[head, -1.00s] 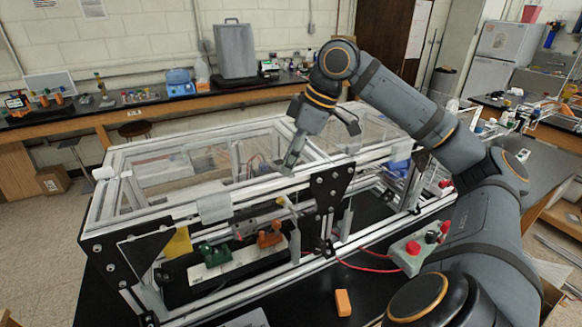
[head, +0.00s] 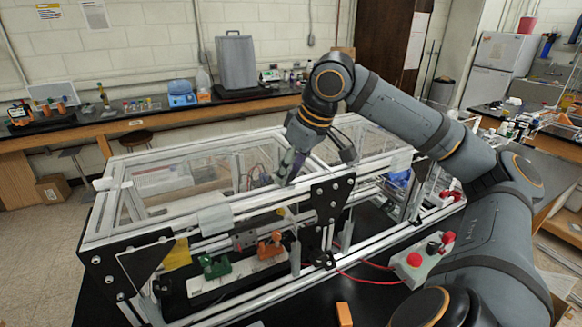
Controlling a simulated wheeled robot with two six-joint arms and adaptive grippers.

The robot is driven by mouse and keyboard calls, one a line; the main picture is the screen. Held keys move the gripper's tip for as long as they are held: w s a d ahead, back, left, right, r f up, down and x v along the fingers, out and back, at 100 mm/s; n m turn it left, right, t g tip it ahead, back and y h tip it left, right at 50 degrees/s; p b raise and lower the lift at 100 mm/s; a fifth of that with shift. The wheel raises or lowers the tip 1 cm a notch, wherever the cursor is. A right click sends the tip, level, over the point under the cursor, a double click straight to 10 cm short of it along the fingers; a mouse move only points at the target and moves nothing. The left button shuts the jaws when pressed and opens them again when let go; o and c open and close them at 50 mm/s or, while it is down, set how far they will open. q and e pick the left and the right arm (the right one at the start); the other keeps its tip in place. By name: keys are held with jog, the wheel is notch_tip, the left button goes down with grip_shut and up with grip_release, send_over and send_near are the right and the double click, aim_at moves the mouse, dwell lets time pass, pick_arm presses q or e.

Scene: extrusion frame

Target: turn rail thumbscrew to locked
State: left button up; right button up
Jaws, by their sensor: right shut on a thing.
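The extrusion frame (head: 150,238) stands on a black table, with silver rails and black corner plates. My right gripper (head: 287,178) points down at the front top rail (head: 245,203), just left of the black plate (head: 337,192). Its fingers are shut at the rail, on a small thing they hide. From its place this is the rail thumbscrew, but I cannot see its shape or how far it is turned. My left gripper is not in view.
Inside the frame are a green clamp (head: 215,267) and an orange clamp (head: 270,246). A control box with red buttons (head: 420,262) and an orange block (head: 344,314) lie in front at right. Clear panels cover the frame's top.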

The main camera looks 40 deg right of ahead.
jog(key=shift+r+m+h+p, duration=0.25)
jog(key=shift+m+h+p, duration=0.25)
jog(key=shift+m, duration=0.4)
jog(key=shift+a+m+h+p, duration=0.15)
jog(key=shift+m+h+p, duration=0.15)
jog(key=shift+m+p, duration=0.8)
jog(key=shift+f+m+h+p, duration=0.3)
jog(key=shift+m+p, duration=0.4)
jog(key=shift+p, duration=0.35)
jog(key=o, duration=1.2)
jog(key=shift+c, duration=0.2)
jog(key=shift+r, duration=0.15)
